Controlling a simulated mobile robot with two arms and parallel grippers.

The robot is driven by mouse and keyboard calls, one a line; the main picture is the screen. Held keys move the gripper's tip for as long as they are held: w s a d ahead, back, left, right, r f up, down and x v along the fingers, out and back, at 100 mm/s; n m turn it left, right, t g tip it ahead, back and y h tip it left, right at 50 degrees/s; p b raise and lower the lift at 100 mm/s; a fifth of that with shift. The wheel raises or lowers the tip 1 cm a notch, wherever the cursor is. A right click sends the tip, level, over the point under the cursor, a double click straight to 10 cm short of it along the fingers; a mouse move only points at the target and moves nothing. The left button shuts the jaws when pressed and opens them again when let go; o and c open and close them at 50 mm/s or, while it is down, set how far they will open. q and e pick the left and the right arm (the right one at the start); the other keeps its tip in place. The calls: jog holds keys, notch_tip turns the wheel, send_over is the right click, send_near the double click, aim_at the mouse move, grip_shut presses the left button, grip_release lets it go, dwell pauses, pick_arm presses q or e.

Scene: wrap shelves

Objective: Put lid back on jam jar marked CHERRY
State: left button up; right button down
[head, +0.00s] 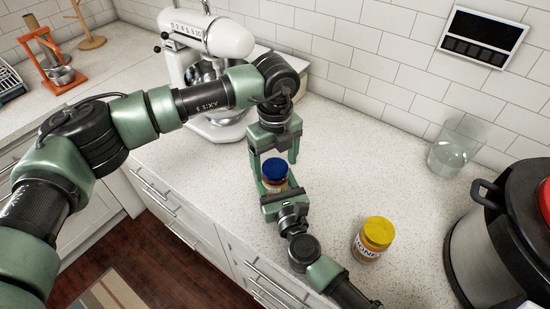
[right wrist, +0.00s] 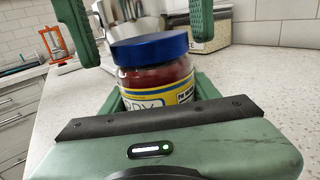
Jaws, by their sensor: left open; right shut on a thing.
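A jam jar (right wrist: 158,78) with dark red contents stands upright in my right gripper (head: 275,189). Its yellow, white and blue label is partly hidden in the right wrist view, and only its last letters show, looking like RRY. A blue lid (head: 274,168) sits on the jar's mouth, and it also shows in the right wrist view (right wrist: 150,48). I cannot tell if it is tight. My left gripper (head: 276,163) points down over the jar, open. In the right wrist view its fingers are on either side above the lid, apart from it.
A jar with a yellow lid (head: 378,232) stands on the counter to the right. A clear glass (head: 450,155) and a large dark-and-steel pot (head: 490,245) are farther right. A white stand mixer (head: 215,40) stands behind my left arm. The counter between is mostly clear.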

pick_arm(q)
jog(key=c, duration=1.5)
jog(key=m, duration=0.6)
jog(key=shift+m, duration=0.3)
jog(key=m, duration=0.4)
jog(key=shift+m, duration=0.3)
jog(key=m, duration=1.1)
jog(key=shift+m, duration=0.4)
jog(key=m, duration=0.4)
jog(key=shift+m, duration=0.4)
jog(key=o, duration=1.6)
jog(key=shift+f, duration=0.1)
